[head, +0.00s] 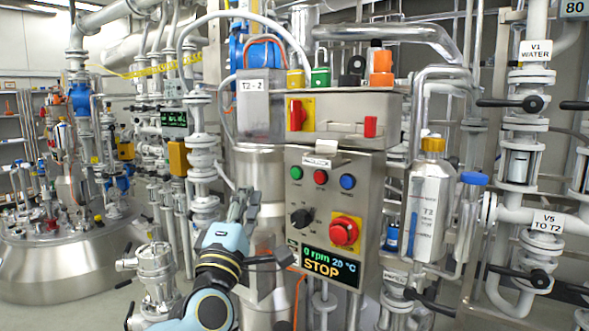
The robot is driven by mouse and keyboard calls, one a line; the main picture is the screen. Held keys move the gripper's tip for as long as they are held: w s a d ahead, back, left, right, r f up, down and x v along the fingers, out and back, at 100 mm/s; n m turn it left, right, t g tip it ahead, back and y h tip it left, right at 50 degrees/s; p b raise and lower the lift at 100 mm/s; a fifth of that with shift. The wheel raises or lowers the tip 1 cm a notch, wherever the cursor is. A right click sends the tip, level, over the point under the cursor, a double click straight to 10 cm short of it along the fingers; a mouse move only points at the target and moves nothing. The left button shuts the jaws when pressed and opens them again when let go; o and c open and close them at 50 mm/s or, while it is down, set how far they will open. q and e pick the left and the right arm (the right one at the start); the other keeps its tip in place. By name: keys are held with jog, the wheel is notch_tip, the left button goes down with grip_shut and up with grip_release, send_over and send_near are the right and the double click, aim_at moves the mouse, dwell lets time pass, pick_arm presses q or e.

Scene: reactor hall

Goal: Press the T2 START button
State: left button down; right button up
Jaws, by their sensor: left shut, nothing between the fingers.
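The T2 control panel (335,205) is a grey metal box in the middle of the head view. A green button (296,173), a red button (320,176) and a blue button (347,181) sit in a row near its top. Small labels by the buttons are too small to read; the green one is likely START. A display (330,265) below reads 0 rpm, 20 °C and STOP. My left gripper (243,196) is shut and empty, left of the panel and slightly below the button row, apart from the buttons. My right gripper is not in view.
A black rotary knob (301,217) and a red emergency stop on yellow (344,231) sit below the buttons. A bottle marked T3 (428,205) and pipes stand to the right.

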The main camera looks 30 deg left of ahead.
aim_at(295, 173)
pick_arm(q)
jog(key=shift+w+r, duration=0.25)
jog(key=shift+r, duration=0.6)
jog(key=w+d+b, duration=0.1)
jog(key=w+b, duration=0.2)
jog(key=w, duration=0.5)
jog(key=shift+w, duration=0.35)
jog(key=shift+w+d, duration=0.15)
dwell(0.8)
jog(key=shift+w, duration=0.3)
